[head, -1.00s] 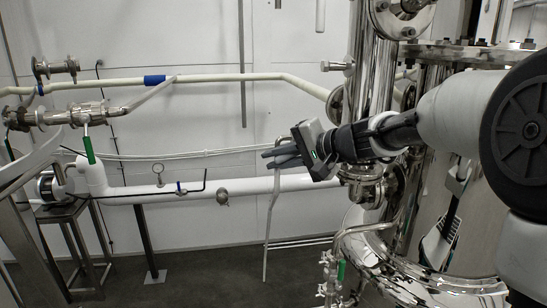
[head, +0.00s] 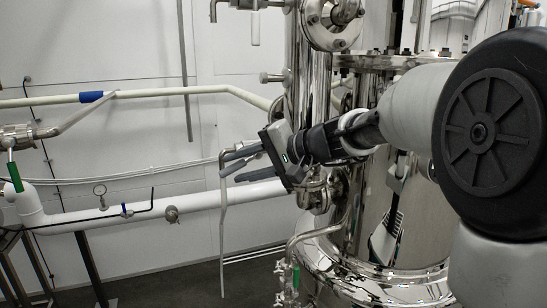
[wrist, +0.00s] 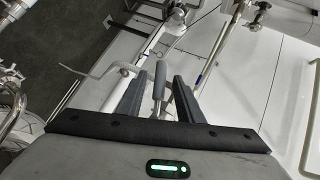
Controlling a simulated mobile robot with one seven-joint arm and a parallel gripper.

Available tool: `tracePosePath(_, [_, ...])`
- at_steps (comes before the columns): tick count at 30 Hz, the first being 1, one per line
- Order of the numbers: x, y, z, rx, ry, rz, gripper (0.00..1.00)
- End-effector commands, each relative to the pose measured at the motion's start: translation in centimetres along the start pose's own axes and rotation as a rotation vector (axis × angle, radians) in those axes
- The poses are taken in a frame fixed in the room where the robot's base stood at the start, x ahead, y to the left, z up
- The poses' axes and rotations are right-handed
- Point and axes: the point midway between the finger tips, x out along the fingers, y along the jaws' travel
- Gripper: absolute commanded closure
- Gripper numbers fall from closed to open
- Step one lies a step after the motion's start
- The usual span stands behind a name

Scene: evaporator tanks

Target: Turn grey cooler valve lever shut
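A grey-sleeved lever (wrist: 160,80), which looks like the cooler valve lever, shows in the wrist view between my two fingers. It points away from my gripper's palm, with gaps on both sides. My gripper (wrist: 157,97) is open around this line of sight; how deep the lever lies between the fingers is unclear. In the head view my gripper (head: 232,167) reaches left from the steel column, fingers spread, beside a thin bent pipe (head: 222,215). The lever's valve body is largely hidden by the gripper in both views.
A white horizontal pipe (head: 200,206) runs along the wall behind my gripper. A polished steel tank (head: 400,215) stands close on the right. A green-sleeved lever (head: 15,177) is at the far left, another (head: 295,277) low near the tank. Open floor lies below.

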Motion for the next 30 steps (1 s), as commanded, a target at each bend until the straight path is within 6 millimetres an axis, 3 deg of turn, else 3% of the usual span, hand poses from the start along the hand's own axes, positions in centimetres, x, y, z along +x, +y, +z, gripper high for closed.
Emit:
tracePosePath(6, [-5.6,-0.1,0.0,-0.002,0.004,0.001,0.67])
tracePosePath(13, [-9.4,0.0,0.0,-0.001,0.0,0.001,0.67])
tracePosePath(18, [-10.6,0.0,0.0,-0.001,0.0,0.001,0.67])
tracePosePath(26, [-10.7,0.0,0.0,-0.001,-0.001,0.001,0.67])
tracePosePath(30, [-10.2,-0.2,0.6,-0.013,-0.024,0.02,0.87])
